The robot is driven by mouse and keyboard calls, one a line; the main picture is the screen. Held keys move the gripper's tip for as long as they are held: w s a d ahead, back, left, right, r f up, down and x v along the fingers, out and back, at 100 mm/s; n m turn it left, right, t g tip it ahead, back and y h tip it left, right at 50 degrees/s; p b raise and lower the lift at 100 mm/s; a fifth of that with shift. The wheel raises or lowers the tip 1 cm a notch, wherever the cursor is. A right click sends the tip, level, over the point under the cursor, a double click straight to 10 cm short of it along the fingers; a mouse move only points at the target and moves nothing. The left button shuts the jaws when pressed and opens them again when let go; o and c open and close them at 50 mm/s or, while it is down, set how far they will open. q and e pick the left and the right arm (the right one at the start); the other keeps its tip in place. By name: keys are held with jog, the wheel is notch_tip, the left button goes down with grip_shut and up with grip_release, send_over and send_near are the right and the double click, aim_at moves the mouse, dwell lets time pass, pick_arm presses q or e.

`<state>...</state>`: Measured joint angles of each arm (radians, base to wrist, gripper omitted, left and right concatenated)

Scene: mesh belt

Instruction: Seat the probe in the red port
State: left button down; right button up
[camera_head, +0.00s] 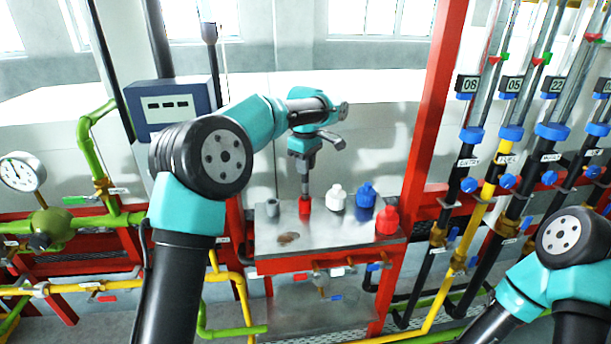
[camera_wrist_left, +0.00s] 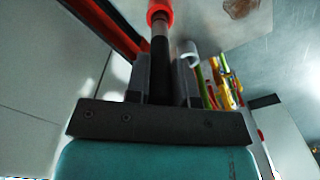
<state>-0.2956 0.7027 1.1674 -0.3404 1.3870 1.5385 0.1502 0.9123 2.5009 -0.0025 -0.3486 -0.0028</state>
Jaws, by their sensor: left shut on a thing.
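My left gripper (camera_head: 303,160) is shut on the probe (camera_head: 305,187), a slim grey rod that points down, close to upright. The lower end of the probe meets the top of the red port (camera_head: 304,206), a short red cylinder on the metal bench. In the left wrist view the dark and grey shaft of the probe (camera_wrist_left: 160,60) runs from between my left fingers (camera_wrist_left: 160,85) to the red ring of the port (camera_wrist_left: 158,9). I cannot tell how deep the tip sits. My right gripper is out of view.
A brown stain (camera_head: 288,238) lies in front. A red post (camera_head: 432,110) stands right of the bench.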

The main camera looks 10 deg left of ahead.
aim_at(306, 198)
pick_arm(q)
jog(key=shift+f, duration=1.85)
jog(key=c, duration=1)
grip_release()
notch_tip(306, 198, up, 12)
jog(key=shift+r, duration=0.15)
